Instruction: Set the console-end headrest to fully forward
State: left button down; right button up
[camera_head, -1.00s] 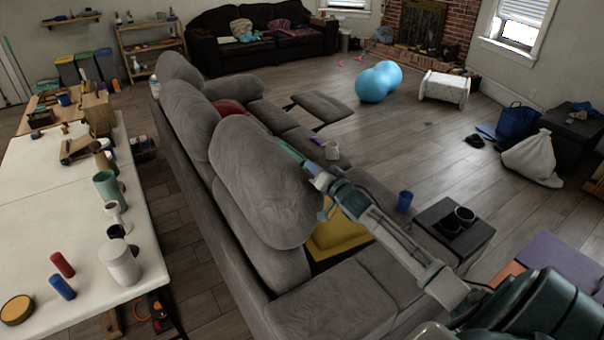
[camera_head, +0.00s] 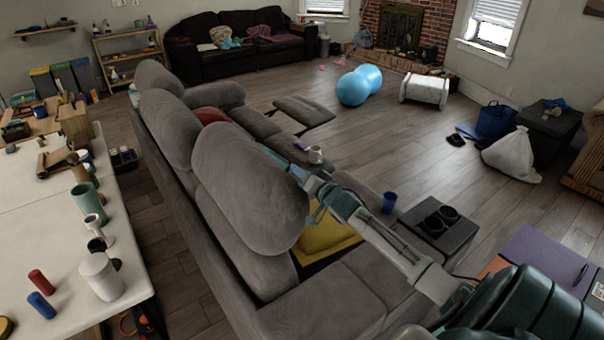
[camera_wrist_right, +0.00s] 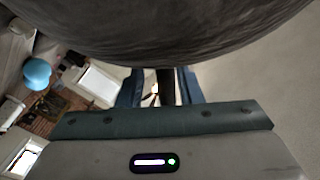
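The console-end headrest (camera_head: 250,187) is the large grey cushion on the nearest section of the grey sofa. It stands on top of the backrest, upright with a slight lean; its exact setting is hard to tell. My right gripper (camera_head: 308,190) is at the headrest's right, seat-side face, with its fingers spread apart. In the right wrist view, the headrest's dark underside (camera_wrist_right: 165,35) fills the top, close above my open fingers (camera_wrist_right: 165,88). Whether they touch it cannot be told. Nothing is clearly held between them. My left gripper is out of view.
The console with cup holders (camera_head: 440,222) stands right of the near seat. A yellow item (camera_head: 325,236) lies on the seat below my right gripper. A white table (camera_head: 45,225) with cups and cylinders runs along the left. Open floor (camera_head: 420,130) lies beyond the sofa.

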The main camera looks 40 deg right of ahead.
jog(key=shift+a, duration=0.1)
jog(key=shift+s, duration=1.3)
jog(key=s+b, duration=0.1)
jog(key=b, duration=0.1)
jog(key=s+b, duration=0.1)
jog(key=b, duration=0.1)
jog(key=shift+s+a+f, duration=0.15)
jog(key=shift+s+f, duration=0.25)
jog(key=shift+s+r+b, duration=0.2)
jog(key=shift+s+b, duration=0.55)
jog(key=shift+s, duration=0.6)
jog(key=shift+s+r+b, duration=0.2)
jog(key=shift+s+b, duration=0.5)
jog(key=shift+s, duration=0.65)
